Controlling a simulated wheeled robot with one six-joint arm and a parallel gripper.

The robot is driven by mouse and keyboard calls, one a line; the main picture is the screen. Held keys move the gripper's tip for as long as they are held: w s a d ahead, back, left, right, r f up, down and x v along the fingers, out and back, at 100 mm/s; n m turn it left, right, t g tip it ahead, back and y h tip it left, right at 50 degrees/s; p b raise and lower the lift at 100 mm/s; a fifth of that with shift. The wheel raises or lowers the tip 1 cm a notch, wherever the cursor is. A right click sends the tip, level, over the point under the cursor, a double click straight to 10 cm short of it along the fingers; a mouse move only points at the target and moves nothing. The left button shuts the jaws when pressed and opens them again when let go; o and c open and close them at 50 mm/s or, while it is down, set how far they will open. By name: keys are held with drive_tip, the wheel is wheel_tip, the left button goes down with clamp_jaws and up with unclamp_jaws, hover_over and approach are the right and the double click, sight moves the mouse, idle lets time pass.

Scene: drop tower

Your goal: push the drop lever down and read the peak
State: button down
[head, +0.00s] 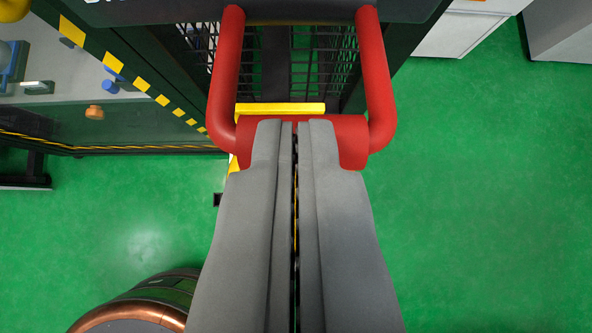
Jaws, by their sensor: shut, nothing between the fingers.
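A red U-shaped lever (378,85) shows at the top middle of the head view, with two thick side arms and a crossbar at the near end. I take it to be the drop lever. My gripper (295,125) is shut and empty, its grey fingers pointing up the picture. The fingertips overlap the red crossbar and hide its middle; I cannot tell whether they touch it. A yellow bar (280,108) lies just beyond the crossbar. No peak readout can be made out.
A dark frame with yellow squares (113,62) and a black mesh stand behind the lever. A grey panel at upper left carries small blue and orange parts (94,112). White cabinets (462,30) stand at upper right. Green floor (480,200) is clear on the right.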

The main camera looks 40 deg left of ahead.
wheel_tip(320, 180, down, 6)
drive_tip(key=s+t+y, duration=0.1)
drive_tip(key=shift+d, duration=0.35)
idle(0.4)
idle(0.4)
